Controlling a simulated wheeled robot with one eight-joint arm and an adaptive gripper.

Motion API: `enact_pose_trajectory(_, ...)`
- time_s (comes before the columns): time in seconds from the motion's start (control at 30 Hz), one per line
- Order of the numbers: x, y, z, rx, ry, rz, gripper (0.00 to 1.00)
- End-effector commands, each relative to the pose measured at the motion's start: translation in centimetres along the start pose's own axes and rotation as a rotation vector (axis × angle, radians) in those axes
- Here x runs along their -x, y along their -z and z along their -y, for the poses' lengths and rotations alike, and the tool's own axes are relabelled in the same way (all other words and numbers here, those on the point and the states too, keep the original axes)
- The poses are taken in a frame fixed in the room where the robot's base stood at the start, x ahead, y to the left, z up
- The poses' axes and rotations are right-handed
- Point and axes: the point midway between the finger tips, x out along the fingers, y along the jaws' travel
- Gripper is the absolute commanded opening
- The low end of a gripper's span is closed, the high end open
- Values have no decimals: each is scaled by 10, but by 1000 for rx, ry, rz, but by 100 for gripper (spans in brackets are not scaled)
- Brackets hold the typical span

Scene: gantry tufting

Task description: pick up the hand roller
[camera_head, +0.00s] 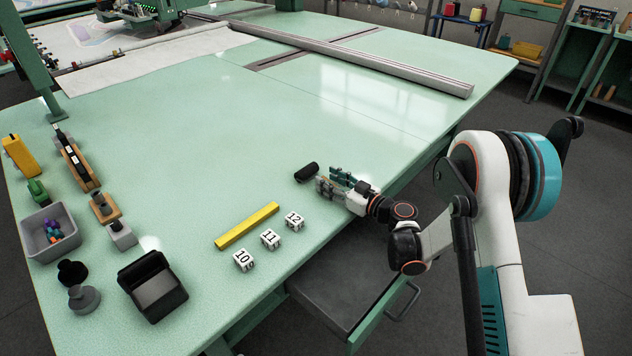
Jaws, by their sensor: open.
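A short black cylinder (306,172), which looks like the hand roller, lies on its side on the green table near its right edge. No handle can be made out on it. My gripper (327,182) is low over the table just to its right and nearer the camera. Its fingers are open and point left, with nothing seen between them. The cylinder appears to be outside the fingers; whether a fingertip touches it I cannot tell.
A yellow bar (247,226) and white numbered cubes (271,239) lie nearer the camera. A black open box (153,287), a grey bin (49,234) and small tools stand at left. An open drawer (345,300) juts out below. The table's middle is clear.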

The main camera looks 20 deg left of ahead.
Motion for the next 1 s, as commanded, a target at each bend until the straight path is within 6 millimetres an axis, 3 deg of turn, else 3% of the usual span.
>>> enact_pose_trajectory(0.3, -6, 1, 0, 0, -1, 0, 43)
enact_pose_trajectory(0.37, -6, 1, 0, 0, -1, 0, 32)
enact_pose_trajectory(0.5, -6, 1, 0, 0, -1, 0, 0)
enact_pose_trajectory(1.0, -6, 9, 0, 0, -1, 0, 0)
